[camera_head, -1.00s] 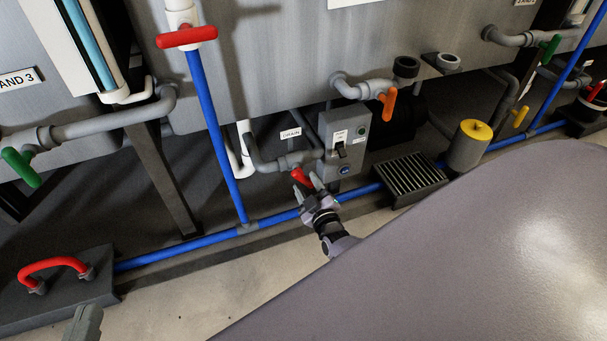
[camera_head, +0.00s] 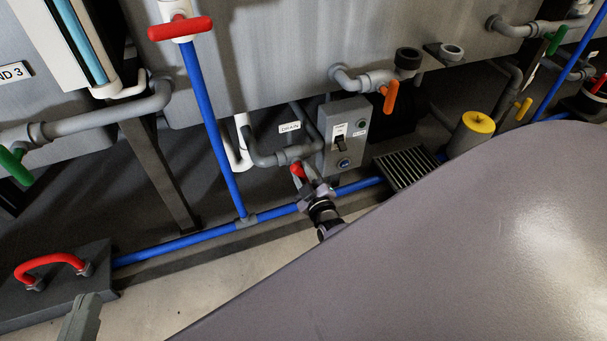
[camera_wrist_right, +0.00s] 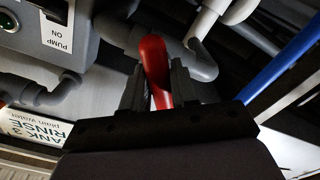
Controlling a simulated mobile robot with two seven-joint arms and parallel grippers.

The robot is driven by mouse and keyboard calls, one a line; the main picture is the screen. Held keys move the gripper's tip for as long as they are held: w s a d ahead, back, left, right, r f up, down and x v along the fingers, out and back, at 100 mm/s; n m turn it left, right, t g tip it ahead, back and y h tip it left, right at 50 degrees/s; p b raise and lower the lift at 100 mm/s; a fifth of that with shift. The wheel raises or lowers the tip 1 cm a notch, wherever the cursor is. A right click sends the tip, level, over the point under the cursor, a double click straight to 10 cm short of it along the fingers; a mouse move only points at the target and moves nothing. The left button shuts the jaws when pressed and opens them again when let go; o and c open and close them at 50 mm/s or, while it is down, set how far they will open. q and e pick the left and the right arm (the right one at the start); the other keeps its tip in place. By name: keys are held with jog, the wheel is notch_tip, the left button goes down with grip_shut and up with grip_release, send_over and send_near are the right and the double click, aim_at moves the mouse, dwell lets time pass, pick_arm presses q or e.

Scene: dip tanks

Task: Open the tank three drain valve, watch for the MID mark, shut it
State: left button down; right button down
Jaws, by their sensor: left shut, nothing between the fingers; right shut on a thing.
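The red drain valve handle (camera_head: 297,170) sits on the grey pipe below the white DRAIN label (camera_head: 290,127). My right gripper (camera_head: 309,186) is shut on this handle; the right wrist view shows the red handle (camera_wrist_right: 155,65) between the two dark fingers (camera_wrist_right: 158,88). The handle's exact angle to the pipe is hard to tell. A level gauge with a blue strip (camera_head: 83,42) stands at upper left; no MID mark is readable on it. My left gripper (camera_head: 82,318) is shut and empty at the lower left, partly out of frame.
A grey switch box (camera_head: 342,150) labelled PUMP ON stands right beside the drain valve. Other handles are orange (camera_head: 390,96), green (camera_head: 16,166) and a red T-handle (camera_head: 180,28). A blue pipe (camera_head: 180,243) runs low along the floor. A floor grate (camera_head: 405,167) lies to the right.

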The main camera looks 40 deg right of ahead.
jog(key=shift+n, duration=0.3)
jog(key=n, duration=0.4)
jog(key=shift+d+n, duration=0.1)
jog(key=shift+n, duration=0.2)
jog(key=n, duration=0.5)
jog(key=shift+r+n, duration=0.1)
jog(key=shift+n, duration=0.2)
jog(key=shift+d, duration=0.1)
jog(key=c, duration=1)
grip_release()
jog(key=shift+o, duration=0.2)
jog(key=shift+s, duration=0.15)
